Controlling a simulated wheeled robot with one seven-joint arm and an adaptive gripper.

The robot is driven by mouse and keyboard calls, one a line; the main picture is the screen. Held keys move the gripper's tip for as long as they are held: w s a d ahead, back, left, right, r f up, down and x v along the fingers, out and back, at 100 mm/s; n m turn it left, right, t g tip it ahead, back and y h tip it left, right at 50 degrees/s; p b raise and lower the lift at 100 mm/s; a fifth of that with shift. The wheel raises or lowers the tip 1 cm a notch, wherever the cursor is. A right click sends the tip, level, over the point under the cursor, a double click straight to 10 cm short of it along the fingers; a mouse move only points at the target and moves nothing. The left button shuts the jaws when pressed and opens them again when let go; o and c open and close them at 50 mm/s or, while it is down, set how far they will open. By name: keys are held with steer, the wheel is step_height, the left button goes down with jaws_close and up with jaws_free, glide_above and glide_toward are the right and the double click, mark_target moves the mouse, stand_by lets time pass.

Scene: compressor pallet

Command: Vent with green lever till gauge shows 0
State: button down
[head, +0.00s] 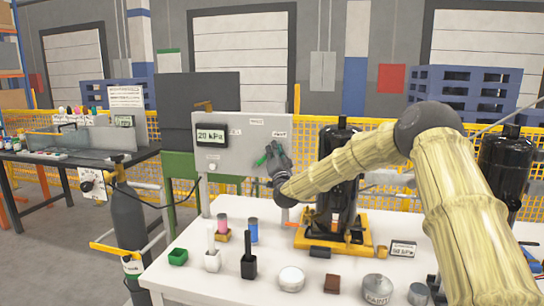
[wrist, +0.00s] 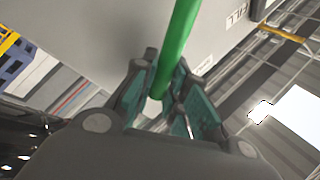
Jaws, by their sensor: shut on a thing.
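The green lever (wrist: 180,35) is a straight bar that runs down between my gripper's fingers (wrist: 166,72) in the wrist view. The fingers are shut on it. In the head view my gripper (head: 270,155) is at the right part of the grey panel (head: 222,176), just below a small label, and largely hides the lever. The gauge display (head: 211,135) on the panel's left reads what looks like 20 kPa.
A white table (head: 210,278) holds a black compressor (head: 337,160) on a yellow base, right of the panel. Small items stand along the front, among them a green box (head: 178,257), a black bottle (head: 249,256) and a brown block (head: 332,284). A dark gas cylinder (head: 129,220) stands at left.

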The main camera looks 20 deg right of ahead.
steer(key=shift+s+d+f+m, duration=0.15)
steer(key=shift+f+m, duration=0.1)
steer(key=shift+m, duration=0.15)
steer(key=c, duration=1.4)
jaws_free()
steer(key=shift+w+f, duration=0.1)
steer(key=shift+w, duration=0.1)
steer(key=shift+s, duration=0.15)
steer(key=v, duration=1.1)
steer(key=shift+s+f, duration=0.3)
